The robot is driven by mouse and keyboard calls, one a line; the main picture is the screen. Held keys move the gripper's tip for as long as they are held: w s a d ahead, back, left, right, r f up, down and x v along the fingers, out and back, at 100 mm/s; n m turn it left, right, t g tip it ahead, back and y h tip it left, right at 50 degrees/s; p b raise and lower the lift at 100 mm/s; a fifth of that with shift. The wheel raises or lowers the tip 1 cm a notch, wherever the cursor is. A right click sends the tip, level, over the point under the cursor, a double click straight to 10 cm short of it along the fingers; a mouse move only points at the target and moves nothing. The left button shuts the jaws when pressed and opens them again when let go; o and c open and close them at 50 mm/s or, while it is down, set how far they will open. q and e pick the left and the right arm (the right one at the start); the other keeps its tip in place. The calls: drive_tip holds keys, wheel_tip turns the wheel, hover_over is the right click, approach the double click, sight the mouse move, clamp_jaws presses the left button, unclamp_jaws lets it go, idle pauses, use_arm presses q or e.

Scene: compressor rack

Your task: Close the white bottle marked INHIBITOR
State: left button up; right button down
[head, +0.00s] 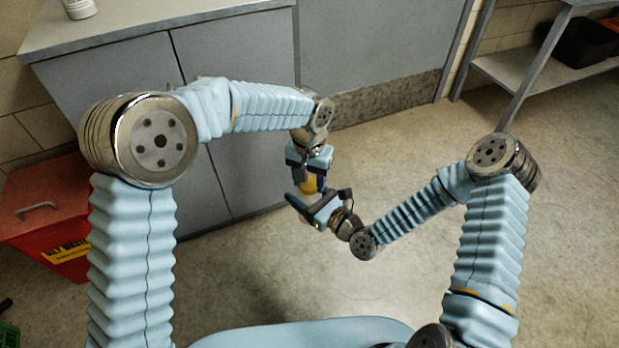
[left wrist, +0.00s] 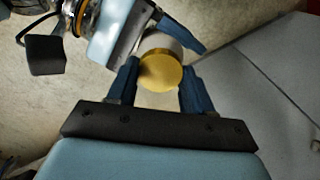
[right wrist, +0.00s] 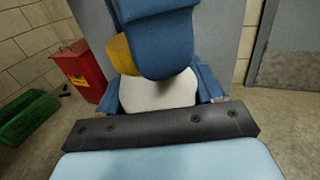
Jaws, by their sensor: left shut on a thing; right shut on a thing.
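A white bottle (right wrist: 158,95) is held between the fingers of my right gripper (head: 318,198) in mid-air. No marking on it can be read. A yellow cap (left wrist: 160,72) is between the fingers of my left gripper (head: 310,177), which comes from above and is shut on it. The cap also shows in the right wrist view (right wrist: 121,54), at the bottle's top and partly behind a blue left finger. Cap and bottle are in line and look close together or touching. I cannot tell whether the cap is seated or threaded on.
A grey cabinet with a worktop (head: 130,28) stands behind. A white container (head: 79,8) on it is cut off by the frame. A red bin (head: 45,205) is at left, near a green crate (right wrist: 28,117). A metal shelf (head: 540,72) is at upper right. The floor at right is clear.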

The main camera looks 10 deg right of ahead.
use_arm(q)
drive_tip(key=o, duration=1.2)
drive_tip(key=shift+o, duration=0.2)
wheel_tip(320, 180, up, 12)
drive_tip(key=w+a+f+h, duration=0.1)
drive_tip(key=w+a+f, duration=0.2)
drive_tip(key=f, duration=0.5)
drive_tip(key=w+a+f+n+t+h, duration=0.1)
drive_tip(key=w+a+f, duration=0.25)
drive_tip(key=f, duration=0.55)
drive_tip(key=w+a+f+h, duration=0.15)
drive_tip(key=w+f, duration=0.25)
drive_tip(key=f, duration=0.4)
drive_tip(key=s+a+f+n, duration=0.2)
drive_tip(key=s+f, duration=0.1)
drive_tip(key=s, duration=0.7)
drive_tip(key=s+a+f+n, duration=0.2)
drive_tip(key=s+a+f, duration=0.1)
drive_tip(key=s, duration=0.6)
drive_tip(key=s+a+f+n, duration=0.2)
drive_tip(key=s+f, duration=0.3)
drive_tip(key=s, duration=0.5)
drive_tip(key=shift+s+a+h, duration=0.35)
drive_tip(key=shift+a, duration=0.3)
